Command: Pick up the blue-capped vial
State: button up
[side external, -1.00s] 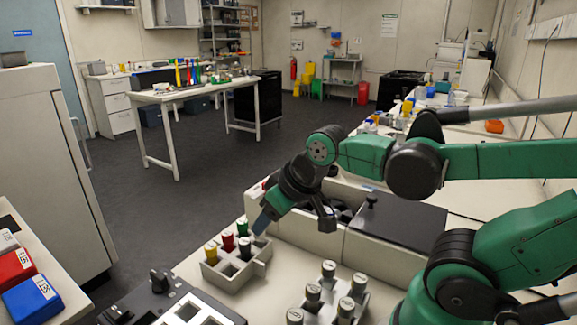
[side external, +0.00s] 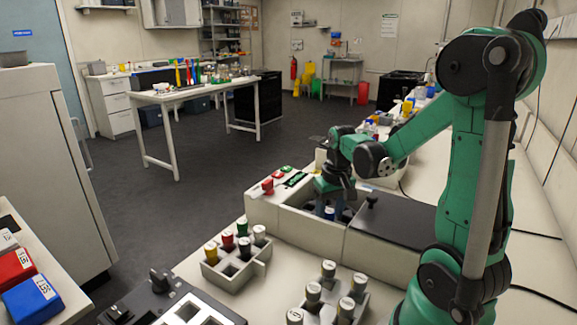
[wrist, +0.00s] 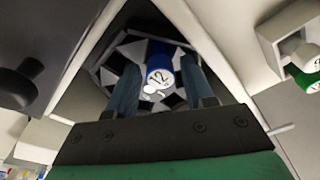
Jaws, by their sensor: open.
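The blue-capped vial (wrist: 160,68) stands in the dark, open well of the bioreactor in the wrist view, its white top marked 12. The two bluish-grey fingers of my gripper (wrist: 160,88) are open, one on each side of the vial. I cannot tell whether they touch it. In the side external view my gripper (side external: 330,208) points down into the open well of the bioreactor (side external: 262,208). There the vial cannot be told apart from the bluish fingers.
A rack (side external: 232,277) with yellow-, red-, green-, black- and grey-capped vials stands in front of the bioreactor. A second rack (side external: 322,310) holds several grey-capped vials. A dark lid (side external: 395,222) with a knob lies right of the well. The well walls are close around my fingers.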

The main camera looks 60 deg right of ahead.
aim_at(329, 210)
jog(key=shift+f, duration=0.6)
grip_shut()
jog(key=shift+w+r, duration=0.1)
jog(key=shift+r, duration=0.05)
notch_tip(329, 210, up, 20)
dwell(0.4)
